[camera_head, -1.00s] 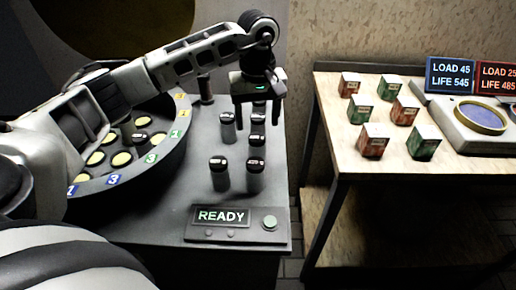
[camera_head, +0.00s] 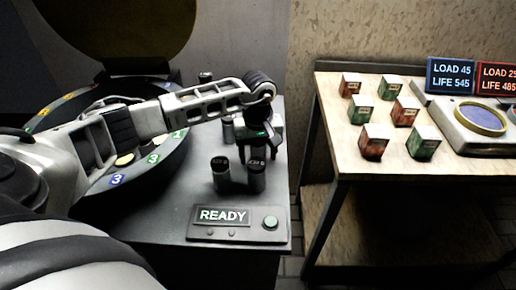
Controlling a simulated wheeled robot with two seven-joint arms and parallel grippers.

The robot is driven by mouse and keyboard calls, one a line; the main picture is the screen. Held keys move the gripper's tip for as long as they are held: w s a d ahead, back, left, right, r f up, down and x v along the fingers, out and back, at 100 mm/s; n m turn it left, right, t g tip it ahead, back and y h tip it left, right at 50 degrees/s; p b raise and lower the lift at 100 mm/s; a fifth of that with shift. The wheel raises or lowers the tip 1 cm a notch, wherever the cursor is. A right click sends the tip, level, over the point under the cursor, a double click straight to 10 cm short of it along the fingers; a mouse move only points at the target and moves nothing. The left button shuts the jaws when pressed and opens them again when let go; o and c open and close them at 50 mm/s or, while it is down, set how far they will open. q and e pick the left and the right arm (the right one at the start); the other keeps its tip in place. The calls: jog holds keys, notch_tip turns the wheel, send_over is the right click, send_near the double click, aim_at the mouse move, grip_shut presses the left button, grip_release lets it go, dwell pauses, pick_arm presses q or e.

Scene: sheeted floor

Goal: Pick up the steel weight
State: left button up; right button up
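Several small grey cylinders with dark, labelled tops stand upright on the grey table; I cannot tell which one is the steel weight. Two stand in front, a left one (camera_head: 221,180) and a right one (camera_head: 256,182). Another cylinder (camera_head: 228,133) stands behind, left of my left gripper. My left gripper (camera_head: 259,154) points down just behind the front right cylinder, with its fingers apart. It hides the cylinders of the right column behind; I cannot tell whether one is between the fingers. My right gripper is not in view.
A round dial tray (camera_head: 163,163) with numbered rim and yellow discs lies left, partly behind my arm. A wooden table (camera_head: 335,130) right holds several red and green boxes, a scale (camera_head: 478,122) and displays.

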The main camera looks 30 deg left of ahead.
pick_arm(q)
jog(key=c, duration=1.2)
jog(key=shift+r, duration=0.15)
